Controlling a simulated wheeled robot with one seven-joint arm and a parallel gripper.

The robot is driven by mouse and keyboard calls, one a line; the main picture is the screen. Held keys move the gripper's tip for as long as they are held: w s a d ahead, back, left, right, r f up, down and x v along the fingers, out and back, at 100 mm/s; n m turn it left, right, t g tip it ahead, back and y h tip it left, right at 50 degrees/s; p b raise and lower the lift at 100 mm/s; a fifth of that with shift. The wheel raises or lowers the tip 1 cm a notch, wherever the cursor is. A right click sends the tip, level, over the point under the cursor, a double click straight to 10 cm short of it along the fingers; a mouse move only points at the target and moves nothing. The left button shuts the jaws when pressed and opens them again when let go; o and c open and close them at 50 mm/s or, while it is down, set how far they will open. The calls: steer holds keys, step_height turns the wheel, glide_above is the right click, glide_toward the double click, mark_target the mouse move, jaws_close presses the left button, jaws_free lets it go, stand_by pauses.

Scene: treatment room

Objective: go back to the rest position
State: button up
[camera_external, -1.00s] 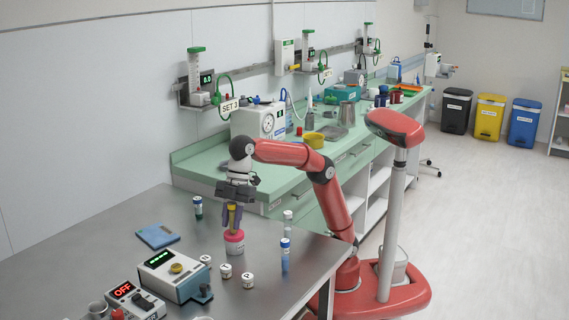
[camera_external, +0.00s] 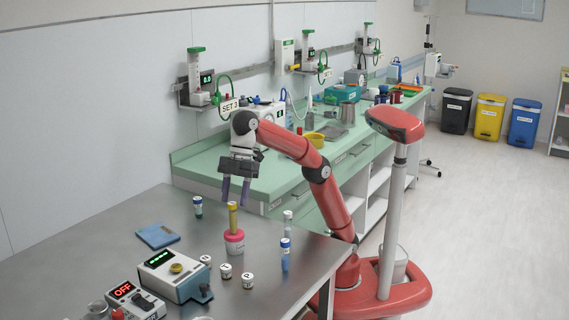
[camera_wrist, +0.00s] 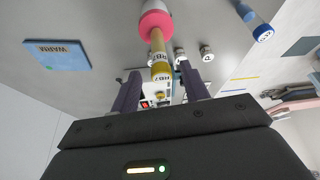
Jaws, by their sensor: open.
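My gripper (camera_external: 236,192) is open and empty, raised above the steel table (camera_external: 120,290) with its fingers pointing down. Just below it a yellow-capped tube (camera_external: 233,218) stands upright in a pink-topped round holder (camera_external: 234,243). In the wrist view the two dark fingers (camera_wrist: 161,92) show on either side of the yellow tube (camera_wrist: 158,55), which lies beyond their tips. The pink holder (camera_wrist: 155,22) also shows there. The fingers look apart from the tube.
The green counter (camera_external: 205,165) is behind. The space above the table is clear.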

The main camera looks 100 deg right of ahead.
steer(key=shift+s+d+r, duration=0.1)
steer(key=shift+r, duration=0.2)
